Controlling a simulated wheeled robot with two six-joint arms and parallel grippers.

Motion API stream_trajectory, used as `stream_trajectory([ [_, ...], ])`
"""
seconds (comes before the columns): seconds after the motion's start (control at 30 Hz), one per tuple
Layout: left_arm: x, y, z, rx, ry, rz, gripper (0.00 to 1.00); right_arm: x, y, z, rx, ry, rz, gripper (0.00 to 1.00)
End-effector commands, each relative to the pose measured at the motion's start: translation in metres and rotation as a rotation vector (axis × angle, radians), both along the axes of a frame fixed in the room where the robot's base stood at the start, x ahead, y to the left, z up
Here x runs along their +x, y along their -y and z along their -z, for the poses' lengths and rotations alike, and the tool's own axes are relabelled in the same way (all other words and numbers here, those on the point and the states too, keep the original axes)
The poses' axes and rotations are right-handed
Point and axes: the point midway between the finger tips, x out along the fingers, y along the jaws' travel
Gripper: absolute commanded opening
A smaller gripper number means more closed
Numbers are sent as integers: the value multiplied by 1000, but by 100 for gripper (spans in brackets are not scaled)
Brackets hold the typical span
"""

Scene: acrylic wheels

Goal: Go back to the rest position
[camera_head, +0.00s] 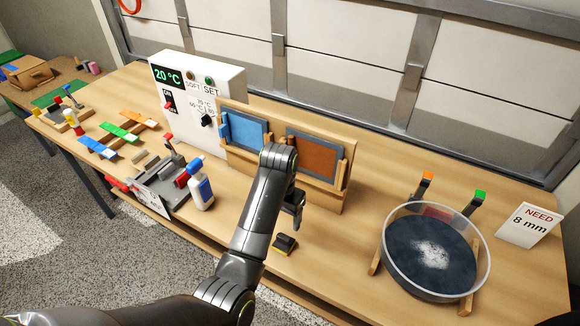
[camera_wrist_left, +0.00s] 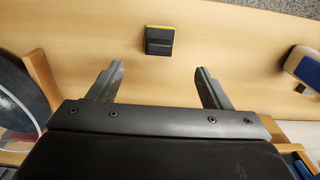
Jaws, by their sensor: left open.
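My left arm comes in from the lower left in the head view and reaches over the workbench (camera_head: 340,235). My left gripper (camera_head: 297,212) points down in front of the wooden rack, above the bench. In the left wrist view its two fingers (camera_wrist_left: 160,85) are apart with nothing between them. A small black block with a yellow edge (camera_head: 285,244) lies on the bench near the gripper, apart from it. It also shows in the left wrist view (camera_wrist_left: 160,41), beyond the fingertips. My right gripper is in neither view.
A wooden rack (camera_head: 330,200) holds a blue and a brown panel. A round clear tub (camera_head: 480,262) stands on the right, near a "NEED 8 mm" sign (camera_head: 528,226).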

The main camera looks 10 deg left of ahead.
Motion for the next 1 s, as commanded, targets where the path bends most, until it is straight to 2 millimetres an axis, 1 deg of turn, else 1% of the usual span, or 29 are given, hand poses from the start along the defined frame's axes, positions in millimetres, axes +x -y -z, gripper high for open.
stream_trajectory([
  [0.13,-1,-1,1,0,1,-2,72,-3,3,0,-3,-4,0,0],
  [0.2,-4,-6,5,-3,4,-13,72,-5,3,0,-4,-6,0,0],
  [0.27,-10,-14,12,-6,10,-33,72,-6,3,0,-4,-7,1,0],
  [0.37,-28,-37,30,-13,33,-87,72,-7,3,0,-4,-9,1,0],
  [0.47,-55,-67,49,-15,65,-157,72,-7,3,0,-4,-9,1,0],
  [0.5,-67,-79,55,-13,81,-183,72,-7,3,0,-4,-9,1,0],
  [0.57,-86,-97,63,-10,103,-220,72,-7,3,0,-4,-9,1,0],
  [0.6,-99,-108,67,-6,120,-243,72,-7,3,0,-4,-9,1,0],
  [0.67,-120,-124,71,2,144,-276,72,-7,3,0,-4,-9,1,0],
  [0.7,-134,-134,73,8,159,-295,72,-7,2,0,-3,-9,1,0],
  [0.77,-156,-148,74,18,182,-322,72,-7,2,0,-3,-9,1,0],
  [0.8,-170,-157,74,25,198,-338,72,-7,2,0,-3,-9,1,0],
  [0.9,-205,-176,68,43,237,-369,72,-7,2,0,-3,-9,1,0],
  [1.0,-233,-188,60,57,268,-387,72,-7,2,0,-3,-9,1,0],
])
